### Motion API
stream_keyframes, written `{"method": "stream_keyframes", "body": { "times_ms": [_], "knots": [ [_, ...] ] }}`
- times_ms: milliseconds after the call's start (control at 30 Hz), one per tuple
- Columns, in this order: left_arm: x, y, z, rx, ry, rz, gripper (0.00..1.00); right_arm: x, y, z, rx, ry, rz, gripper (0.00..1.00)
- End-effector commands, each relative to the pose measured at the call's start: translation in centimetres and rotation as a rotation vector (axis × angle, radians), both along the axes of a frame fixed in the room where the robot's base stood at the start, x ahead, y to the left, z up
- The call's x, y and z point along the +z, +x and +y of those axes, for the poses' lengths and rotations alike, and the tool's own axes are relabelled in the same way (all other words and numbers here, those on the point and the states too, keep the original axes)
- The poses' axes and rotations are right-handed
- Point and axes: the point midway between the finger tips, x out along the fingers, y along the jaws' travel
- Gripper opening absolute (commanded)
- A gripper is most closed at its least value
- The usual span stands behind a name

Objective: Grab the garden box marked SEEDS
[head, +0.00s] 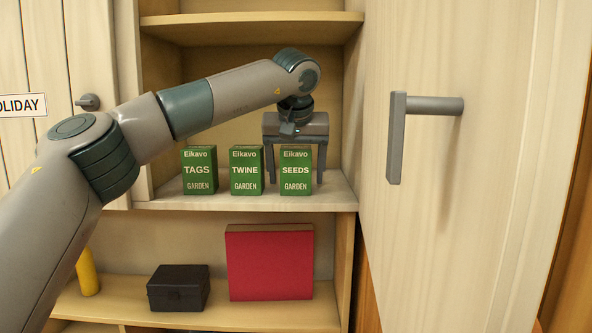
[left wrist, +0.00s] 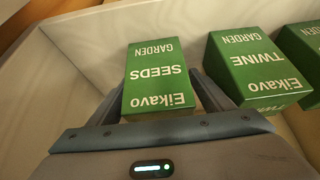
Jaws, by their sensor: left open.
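The green box marked SEEDS (head: 296,171) stands upright on the cabinet shelf, at the right end of a row of green GARDEN boxes. My left gripper (head: 296,180) is open around it, pointing down, with one finger on each side. In the left wrist view the SEEDS box (left wrist: 157,75) sits between the two fingers (left wrist: 158,100), its label facing the camera upside down. Whether the fingers touch the box I cannot tell. My right gripper is not in view.
The TWINE box (head: 246,171) stands close to the left finger, and the TAGS box (head: 199,171) is farther left. The open cabinet door (head: 480,190) is at the right. Below are a red box (head: 270,264) and a black box (head: 178,288). A shelf (head: 250,27) is above.

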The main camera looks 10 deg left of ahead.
Motion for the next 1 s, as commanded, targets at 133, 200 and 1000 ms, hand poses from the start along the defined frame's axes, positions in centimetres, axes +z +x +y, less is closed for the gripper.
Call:
{"method": "stream_keyframes", "body": {
  "times_ms": [133,200,1000],
  "knots": [
    [0.0,0.0,0.0,0.000,0.000,0.000,0.54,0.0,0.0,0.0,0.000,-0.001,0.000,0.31],
    [0.0,0.0,0.0,0.000,0.000,0.000,0.38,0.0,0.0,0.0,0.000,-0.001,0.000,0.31],
    [2.2,0.0,-0.1,0.000,-0.001,-0.002,0.26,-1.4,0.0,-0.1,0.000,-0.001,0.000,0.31]
  ]
}}
